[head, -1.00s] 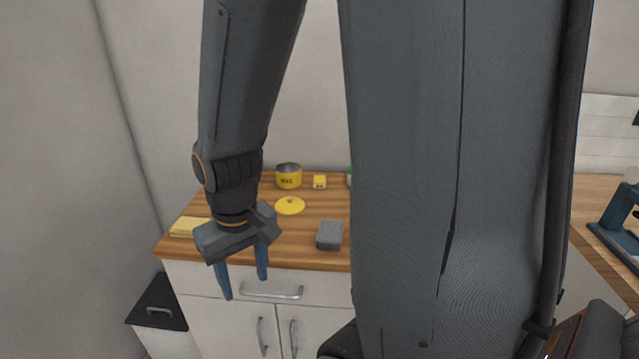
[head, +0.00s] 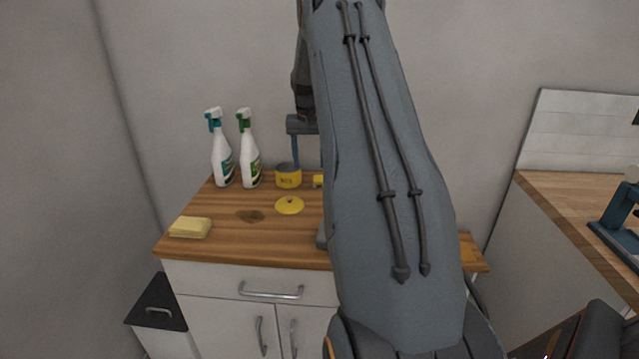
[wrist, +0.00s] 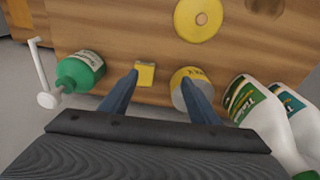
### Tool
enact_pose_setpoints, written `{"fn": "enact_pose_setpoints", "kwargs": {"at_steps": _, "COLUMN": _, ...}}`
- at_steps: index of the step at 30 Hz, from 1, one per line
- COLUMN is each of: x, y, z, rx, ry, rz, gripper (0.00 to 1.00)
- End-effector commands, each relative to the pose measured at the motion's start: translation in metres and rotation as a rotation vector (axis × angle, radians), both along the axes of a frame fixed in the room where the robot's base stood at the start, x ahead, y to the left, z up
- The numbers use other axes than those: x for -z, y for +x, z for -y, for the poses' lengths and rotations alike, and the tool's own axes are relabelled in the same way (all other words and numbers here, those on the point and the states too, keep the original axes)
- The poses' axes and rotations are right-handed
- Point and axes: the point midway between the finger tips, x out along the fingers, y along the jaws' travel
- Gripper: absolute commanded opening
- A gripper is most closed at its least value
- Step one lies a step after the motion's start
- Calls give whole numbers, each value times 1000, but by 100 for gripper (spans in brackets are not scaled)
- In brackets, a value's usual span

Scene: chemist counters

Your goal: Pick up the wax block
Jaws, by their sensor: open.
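The wax block appears to be the small yellow block (head: 317,181) at the back of the wooden counter, partly hidden by my arm in the head view. In the wrist view the block (wrist: 146,77) has a pale top edge and lies between my fingers, close to the left one. A yellow tin marked WAX (head: 288,179) stands beside it; in the wrist view my right finger overlaps the tin (wrist: 181,78). My gripper (head: 308,164) is open, pointing down with nothing held. It also shows in the wrist view (wrist: 161,80). Its exact height above the block is unclear.
Two spray bottles (head: 221,160) (head: 249,158) stand left of the tin. A round yellow lid (head: 290,206) lies in front of it. A green-and-white bottle (wrist: 82,70) is near the block. A yellow sponge-like block (head: 190,228) and dark stain (head: 250,216) are at left.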

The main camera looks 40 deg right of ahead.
Motion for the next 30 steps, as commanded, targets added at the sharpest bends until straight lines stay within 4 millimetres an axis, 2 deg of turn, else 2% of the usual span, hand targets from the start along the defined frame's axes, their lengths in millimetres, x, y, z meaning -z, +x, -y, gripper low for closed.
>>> {"fn": "enact_pose_setpoints", "kwargs": {"at_steps": 1, "x": 2, "y": 1, "z": 17, "rx": 24, "ry": -1, "rz": 1, "gripper": 56}}
{"fn": "enact_pose_setpoints", "kwargs": {"at_steps": 3, "x": 3, "y": 1, "z": 32, "rx": 46, "ry": -2, "rz": 2, "gripper": 56}}
{"fn": "enact_pose_setpoints", "kwargs": {"at_steps": 6, "x": 5, "y": 1, "z": 42, "rx": 61, "ry": -3, "rz": 3, "gripper": 56}}
{"fn": "enact_pose_setpoints", "kwargs": {"at_steps": 17, "x": 36, "y": 2, "z": 45, "rx": 64, "ry": -2, "rz": 1, "gripper": 56}}
{"fn": "enact_pose_setpoints", "kwargs": {"at_steps": 25, "x": 71, "y": 4, "z": 48, "rx": 62, "ry": -2, "rz": 2, "gripper": 56}}
{"fn": "enact_pose_setpoints", "kwargs": {"at_steps": 30, "x": 81, "y": 5, "z": 48, "rx": 62, "ry": -3, "rz": 4, "gripper": 56}}
